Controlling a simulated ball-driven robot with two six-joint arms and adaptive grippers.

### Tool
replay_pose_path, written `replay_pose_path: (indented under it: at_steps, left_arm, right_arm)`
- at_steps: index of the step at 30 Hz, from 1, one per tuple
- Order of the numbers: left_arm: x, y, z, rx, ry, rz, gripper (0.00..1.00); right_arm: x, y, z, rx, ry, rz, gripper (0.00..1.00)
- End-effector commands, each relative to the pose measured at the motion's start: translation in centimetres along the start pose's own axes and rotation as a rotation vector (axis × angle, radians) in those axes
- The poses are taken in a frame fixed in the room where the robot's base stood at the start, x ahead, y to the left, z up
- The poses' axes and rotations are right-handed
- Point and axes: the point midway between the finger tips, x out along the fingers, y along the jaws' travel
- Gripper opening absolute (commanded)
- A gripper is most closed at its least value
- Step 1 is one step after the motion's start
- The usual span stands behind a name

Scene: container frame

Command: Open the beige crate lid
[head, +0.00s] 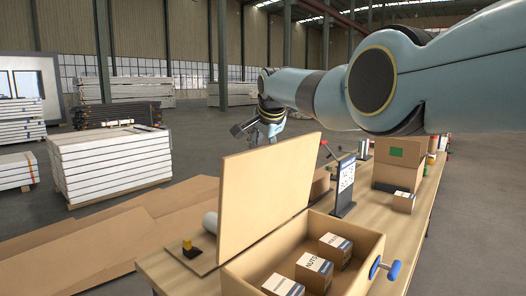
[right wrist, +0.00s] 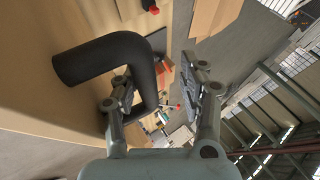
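The beige crate (head: 335,272) stands on the table, open at the top. Its lid (head: 265,195) is raised and leans up steeply from the crate's left side. Three small labelled boxes, one a nuts box (head: 314,271), sit inside. My right gripper (head: 250,131) is behind and above the lid's top edge. In the right wrist view its fingers (right wrist: 162,92) are apart. A dark bent handle (right wrist: 104,57) on a beige surface reaches down between them, near the left finger; I cannot tell whether they touch. My left gripper is not in view.
A blue-gripped handle (head: 393,270) sticks out at the crate's right. A dark stand with a white sheet (head: 345,180) is behind the crate. More cardboard boxes (head: 397,165) stand farther along the table (head: 420,215). White stacked panels (head: 110,160) are on the floor at left.

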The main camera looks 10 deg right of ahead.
Motion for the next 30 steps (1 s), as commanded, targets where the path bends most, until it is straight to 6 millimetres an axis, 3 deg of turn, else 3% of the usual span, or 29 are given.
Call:
replay_pose_path:
  at_steps: [16, 23, 30]
  left_arm:
    - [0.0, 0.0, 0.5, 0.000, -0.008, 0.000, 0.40]
    - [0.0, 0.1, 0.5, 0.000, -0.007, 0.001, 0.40]
    - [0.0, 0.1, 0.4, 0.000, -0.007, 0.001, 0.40]
  right_arm:
    - [-0.6, 0.3, 0.1, 0.001, -0.001, 0.006, 0.42]
    - [-3.3, 0.2, 0.1, 0.002, -0.001, 0.003, 0.42]
    - [-7.8, 0.1, 0.1, 0.001, -0.001, 0.000, 0.42]
